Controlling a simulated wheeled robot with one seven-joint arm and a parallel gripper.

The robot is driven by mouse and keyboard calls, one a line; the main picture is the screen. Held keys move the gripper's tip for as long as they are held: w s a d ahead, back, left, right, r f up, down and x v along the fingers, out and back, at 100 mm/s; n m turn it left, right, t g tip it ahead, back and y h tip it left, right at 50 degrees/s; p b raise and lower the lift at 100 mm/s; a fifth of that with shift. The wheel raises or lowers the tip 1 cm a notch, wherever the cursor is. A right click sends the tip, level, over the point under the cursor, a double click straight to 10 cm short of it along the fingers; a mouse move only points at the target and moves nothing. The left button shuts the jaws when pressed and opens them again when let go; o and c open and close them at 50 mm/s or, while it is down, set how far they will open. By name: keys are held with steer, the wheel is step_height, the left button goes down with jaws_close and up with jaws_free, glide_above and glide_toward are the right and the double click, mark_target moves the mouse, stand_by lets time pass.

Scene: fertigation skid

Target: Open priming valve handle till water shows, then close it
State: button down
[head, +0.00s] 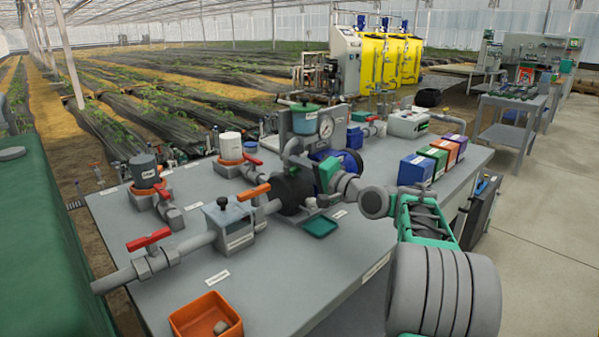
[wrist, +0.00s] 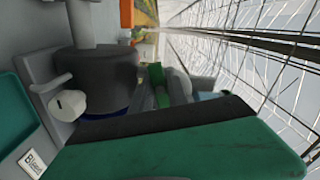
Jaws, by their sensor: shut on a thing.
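My gripper (head: 326,174) reaches in from the right to the dark pump body (head: 292,188) on the grey bench. In the wrist view a large green finger with a dark pad (wrist: 185,150) fills the foreground. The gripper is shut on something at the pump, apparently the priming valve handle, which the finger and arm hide. A small pale spout (wrist: 68,103) sticks out beside the dark pump housing (wrist: 95,82). I see no water at its mouth. A teal drip tray (head: 320,226) lies below the pump; it also shows in the wrist view (wrist: 28,120).
A pressure gauge (head: 326,127) stands behind the pump. A red-handled valve (head: 150,240) and a grey filter box (head: 228,222) sit on the left pipe. An orange tray (head: 206,316) is at the front. Coloured boxes (head: 416,168) stand right.

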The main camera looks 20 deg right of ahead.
steer(key=n+b, duration=0.1)
steer(key=n, duration=0.1)
steer(key=n+b, duration=0.1)
steer(key=shift+f+n+b, duration=0.25)
steer(key=shift+n+b, duration=0.05)
steer(key=shift+n, duration=0.1)
steer(key=n+b, duration=0.2)
steer(key=n, duration=0.1)
steer(key=shift+n+b, duration=0.3)
steer(key=shift+b, duration=0.1)
steer(key=n+b, duration=0.3)
steer(key=shift+n, duration=0.3)
steer(key=shift+r+n+b, duration=0.1)
steer(key=shift+n+b, duration=1.1)
steer(key=shift+n, duration=0.5)
steer(key=shift+r, duration=0.1)
steer(key=c, duration=1.4)
jaws_free()
steer(key=shift+o, duration=0.2)
steer(key=shift+s, duration=0.1)
